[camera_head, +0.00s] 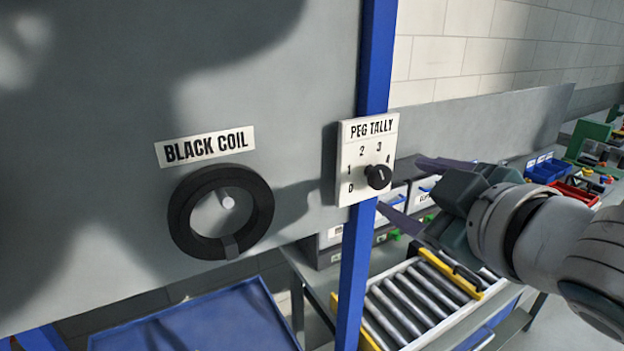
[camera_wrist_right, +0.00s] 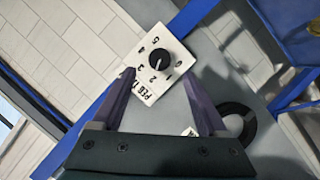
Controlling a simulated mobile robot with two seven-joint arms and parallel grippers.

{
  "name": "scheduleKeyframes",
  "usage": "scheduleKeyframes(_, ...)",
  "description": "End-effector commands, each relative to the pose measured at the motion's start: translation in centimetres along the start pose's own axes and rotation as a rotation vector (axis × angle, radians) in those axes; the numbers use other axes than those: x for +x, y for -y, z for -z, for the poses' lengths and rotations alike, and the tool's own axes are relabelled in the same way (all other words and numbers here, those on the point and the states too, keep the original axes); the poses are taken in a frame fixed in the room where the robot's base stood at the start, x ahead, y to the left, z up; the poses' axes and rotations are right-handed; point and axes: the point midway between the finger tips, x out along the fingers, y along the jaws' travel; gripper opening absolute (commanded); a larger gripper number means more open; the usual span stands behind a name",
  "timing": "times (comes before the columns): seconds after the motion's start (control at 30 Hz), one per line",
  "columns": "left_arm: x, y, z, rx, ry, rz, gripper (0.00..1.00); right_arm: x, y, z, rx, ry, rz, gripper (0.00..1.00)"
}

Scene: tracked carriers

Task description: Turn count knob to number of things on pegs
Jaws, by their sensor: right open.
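A black coil (camera_head: 263,205) hangs on a peg (camera_head: 228,203) on the grey panel, below a BLACK COIL label (camera_head: 206,146). My right gripper (camera_head: 400,185) is open, its fingers apart just short of the knob, touching nothing that I can see. My left gripper is not in view.
The blue post (camera_head: 353,270) runs beside the plate. Behind it are a roller conveyor (camera_head: 410,300) and labelled bins. A blue tray (camera_head: 200,325) lies below the panel. Red (camera_head: 572,193) and blue bins stand at the far right.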

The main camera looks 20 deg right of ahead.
Motion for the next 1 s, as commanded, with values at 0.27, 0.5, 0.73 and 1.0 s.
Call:
scheduleKeyframes(0.27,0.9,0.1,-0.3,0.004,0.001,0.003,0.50,-3.0,0.0,-0.1,0.000,0.000,0.000,0.76)
scheduleKeyframes(0.5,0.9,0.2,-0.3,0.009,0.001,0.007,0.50,-3.4,-0.1,0.0,0.000,0.001,0.000,0.76)
scheduleKeyframes(0.73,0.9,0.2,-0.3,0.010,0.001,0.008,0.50,-3.3,0.0,0.0,0.000,0.000,0.000,0.76)
scheduleKeyframes(1.0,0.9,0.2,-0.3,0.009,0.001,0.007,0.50,-4.7,2.3,-2.7,0.107,0.159,0.077,0.76)
